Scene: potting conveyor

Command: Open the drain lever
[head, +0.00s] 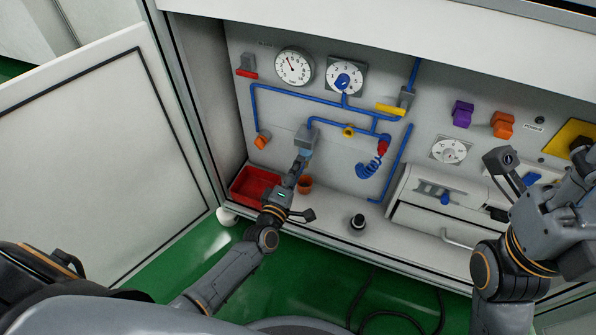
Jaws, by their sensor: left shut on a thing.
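My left gripper (296,172) reaches up to the grey valve block (306,139) at the lower end of a blue pipe on the back panel. It is shut on a small part just below that block, which I take to be the drain lever; the fingers hide most of it, so its angle cannot be told. My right gripper (540,158) is at the right edge, its fingers apart, in front of the panel and empty as far as I see.
A red bin (257,185) and an orange-brown pot (305,184) stand close to my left gripper. A red lever (247,72), a yellow lever (391,110), gauges (294,66) and blue pipes crowd the panel. An open door (90,160) stands at left.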

